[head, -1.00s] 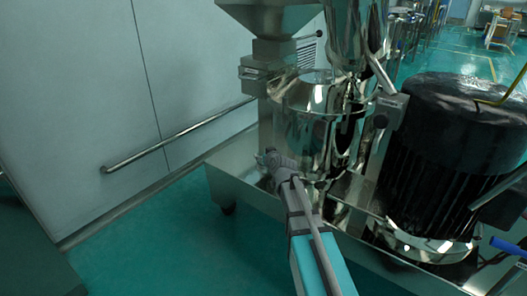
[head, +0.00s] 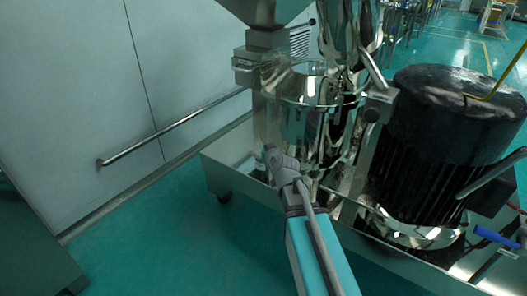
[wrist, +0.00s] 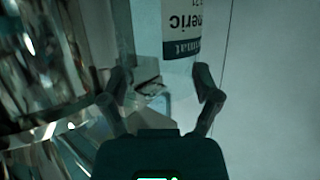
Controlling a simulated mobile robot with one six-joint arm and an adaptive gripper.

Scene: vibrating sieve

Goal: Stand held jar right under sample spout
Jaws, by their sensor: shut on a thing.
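In the wrist view my gripper (wrist: 161,88) is shut on a clear jar (wrist: 147,45). The jar has a white and dark label (wrist: 182,28) whose print appears upside down. In the head view my gripper (head: 276,160) is in front of the lower part of the sieve machine's polished steel body (head: 305,90). The held jar is hard to make out there. In the wrist view shiny curved metal (wrist: 40,60) is just left of the jar. I cannot clearly pick out the sample spout in either view.
The machine's steel base (head: 225,160) spreads under and around the gripper. A large black ribbed motor (head: 455,120) stands to the right. A pale wall (head: 70,80) with a metal rail (head: 175,128) is at the left. The green floor (head: 150,235) at front left is clear.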

